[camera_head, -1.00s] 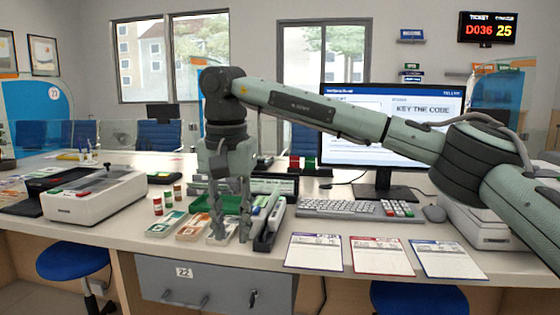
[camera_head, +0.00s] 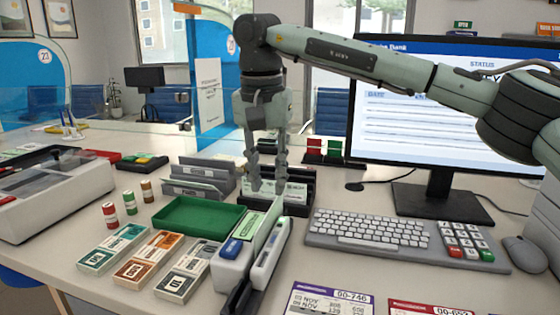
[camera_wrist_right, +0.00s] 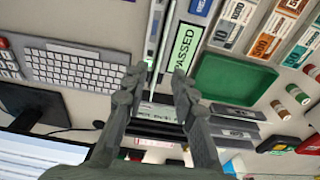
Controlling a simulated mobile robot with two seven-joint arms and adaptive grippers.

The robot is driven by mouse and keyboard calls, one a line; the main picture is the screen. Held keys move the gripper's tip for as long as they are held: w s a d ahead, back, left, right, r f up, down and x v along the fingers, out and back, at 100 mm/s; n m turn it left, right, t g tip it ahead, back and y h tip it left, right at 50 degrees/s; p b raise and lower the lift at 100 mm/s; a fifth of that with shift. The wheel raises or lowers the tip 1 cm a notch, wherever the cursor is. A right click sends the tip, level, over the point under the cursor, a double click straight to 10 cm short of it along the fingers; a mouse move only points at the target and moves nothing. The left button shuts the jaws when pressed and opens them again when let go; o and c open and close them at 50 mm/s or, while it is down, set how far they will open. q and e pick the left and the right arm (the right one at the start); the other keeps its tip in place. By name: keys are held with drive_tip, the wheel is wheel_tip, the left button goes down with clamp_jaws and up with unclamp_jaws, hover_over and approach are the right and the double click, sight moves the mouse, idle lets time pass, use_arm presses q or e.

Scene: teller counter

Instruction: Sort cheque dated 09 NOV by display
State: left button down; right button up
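My right gripper (camera_head: 268,188) hangs fingers-down over the far end of a white cheque reader (camera_head: 232,262), in front of a black slotted rack (camera_head: 298,208). In the right wrist view its two fingers (camera_wrist_right: 158,84) are apart with no cheque clearly gripped between them. The reader's green display (camera_wrist_right: 185,48) reads PASSED. A thin pale strip (camera_wrist_right: 165,38) runs along the reader's track; I cannot tell whether it is a cheque's edge. A pale printed cheque (camera_wrist_right: 160,112) stands in the black rack; its date is not readable. My left gripper is out of view.
A green tray (camera_head: 199,234) and a grey slotted rack (camera_head: 194,190) are left of the reader. Banded note bundles (camera_head: 150,258) lie in front. A keyboard (camera_head: 370,232) and monitor (camera_head: 440,215) stand right. A purple-headed sheet (camera_head: 330,300) lies at the front edge.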

sight(270, 210)
drive_tip(key=shift+w+d, duration=0.1)
drive_tip(key=shift+w, duration=0.15)
drive_tip(key=shift+f, duration=0.3)
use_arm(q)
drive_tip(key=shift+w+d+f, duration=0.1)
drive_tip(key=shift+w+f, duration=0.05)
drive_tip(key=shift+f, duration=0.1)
use_arm(e)
drive_tip(key=shift+w+d+f, duration=0.1)
drive_tip(key=shift+w+f, duration=0.05)
drive_tip(key=shift+f, duration=1.6)
drive_tip(key=shift+w+f, duration=0.15)
drive_tip(key=shift+f, duration=1.6)
clamp_jaws()
